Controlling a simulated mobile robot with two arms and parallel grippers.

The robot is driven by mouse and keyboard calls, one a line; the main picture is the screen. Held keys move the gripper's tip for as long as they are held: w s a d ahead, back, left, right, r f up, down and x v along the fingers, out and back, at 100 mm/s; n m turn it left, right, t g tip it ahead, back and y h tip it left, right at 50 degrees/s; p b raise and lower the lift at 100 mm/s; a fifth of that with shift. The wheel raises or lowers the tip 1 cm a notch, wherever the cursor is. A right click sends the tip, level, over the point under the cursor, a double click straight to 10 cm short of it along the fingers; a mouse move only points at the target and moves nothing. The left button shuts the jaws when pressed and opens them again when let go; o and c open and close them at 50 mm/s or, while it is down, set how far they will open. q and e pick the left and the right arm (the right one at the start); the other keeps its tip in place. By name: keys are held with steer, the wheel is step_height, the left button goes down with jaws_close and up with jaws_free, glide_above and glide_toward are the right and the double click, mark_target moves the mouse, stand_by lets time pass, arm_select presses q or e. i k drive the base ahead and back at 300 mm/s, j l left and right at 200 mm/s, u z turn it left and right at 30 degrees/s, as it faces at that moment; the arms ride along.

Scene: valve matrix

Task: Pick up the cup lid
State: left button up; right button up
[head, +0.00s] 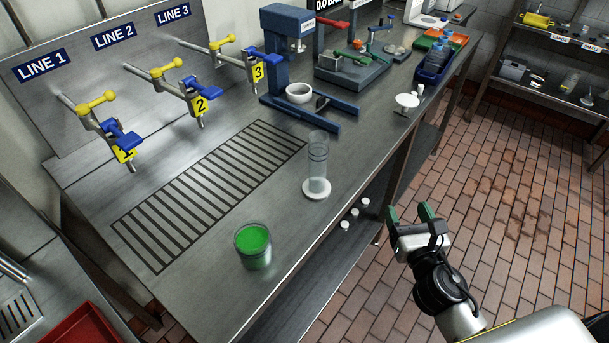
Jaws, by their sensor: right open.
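A clear cup (253,246) with bright green contents and no lid on it stands near the front edge of the steel bench (200,285). A white round piece (406,101) with a small knob beside it lies near the bench's right edge; it looks like the cup lid, but I cannot tell for certain. A clear tall cylinder (317,168) stands upright on a white round base. My right gripper (410,211) is open and empty, out over the floor beyond the bench edge, apart from all of these. My left gripper is out of view.
Three taps with yellow and blue handles (197,92) stick out from the back panel above a slotted drain (210,190). A blue press (290,50) with a white ring (299,92) stands farther back. A lower shelf holds small white pieces (355,212). The tiled floor is clear.

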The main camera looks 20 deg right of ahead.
mark_target(405, 100)
steer(key=i+l+u, duration=0.1)
steer(key=l, duration=0.3)
steer(key=i+l+u, duration=0.1)
steer(key=l, duration=0.3)
steer(key=i+l+u, duration=0.1)
steer(key=l, duration=0.35)
steer(key=i+l+u, duration=0.1)
steer(key=i+l, duration=0.15)
steer(key=l, duration=0.15)
steer(key=i+l+u, duration=0.15)
steer(key=l, duration=0.3)
steer(key=k, duration=0.05)
